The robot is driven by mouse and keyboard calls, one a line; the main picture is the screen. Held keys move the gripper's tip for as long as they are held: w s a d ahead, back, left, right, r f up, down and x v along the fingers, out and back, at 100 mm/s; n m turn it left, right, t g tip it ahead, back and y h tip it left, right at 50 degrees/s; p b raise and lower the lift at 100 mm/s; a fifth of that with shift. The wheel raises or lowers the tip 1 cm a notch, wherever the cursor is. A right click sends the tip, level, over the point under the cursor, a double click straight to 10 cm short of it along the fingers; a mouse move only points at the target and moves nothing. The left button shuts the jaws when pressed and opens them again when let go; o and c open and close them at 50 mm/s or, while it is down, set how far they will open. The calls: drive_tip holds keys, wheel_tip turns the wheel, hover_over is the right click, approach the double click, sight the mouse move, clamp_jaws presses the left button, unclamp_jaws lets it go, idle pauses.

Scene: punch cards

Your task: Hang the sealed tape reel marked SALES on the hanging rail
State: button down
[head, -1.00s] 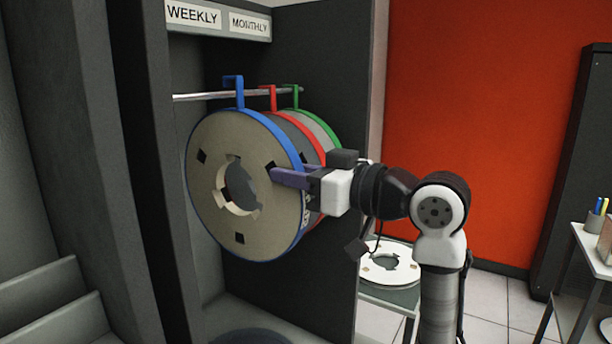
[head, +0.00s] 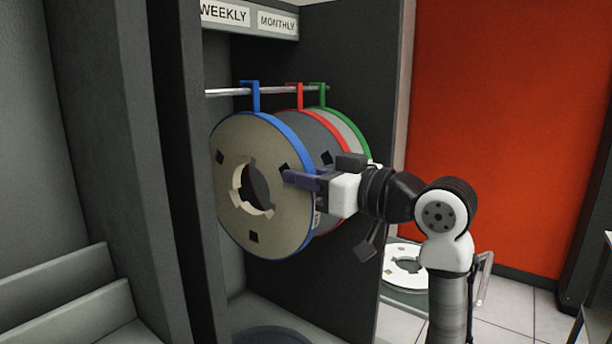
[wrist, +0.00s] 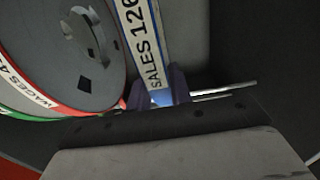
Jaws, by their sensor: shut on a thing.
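The blue-rimmed SALES reel (head: 232,160) is upright, with its blue hook (head: 254,97) at the hanging rail (head: 228,92). I cannot tell whether the hook bears on the rail. My gripper (head: 298,180) is shut on the reel's right edge. In the wrist view the edge band, reading SALES 126 (wrist: 142,45), stands between my fingers (wrist: 160,92). The reel's far side is hidden.
A red-rimmed reel (head: 330,200) and a green-rimmed reel (head: 364,138) hang behind on the same rail. Labels WEEKLY (head: 224,13) and MONTHLY (head: 277,22) are above. Dark cabinet walls flank the reels. Another reel (head: 405,268) lies flat on a stand at lower right.

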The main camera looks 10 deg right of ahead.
drive_tip(key=c, duration=1.3)
unclamp_jaws()
drive_tip(key=shift+r, duration=0.1)
drive_tip(key=shift+o, duration=0.6)
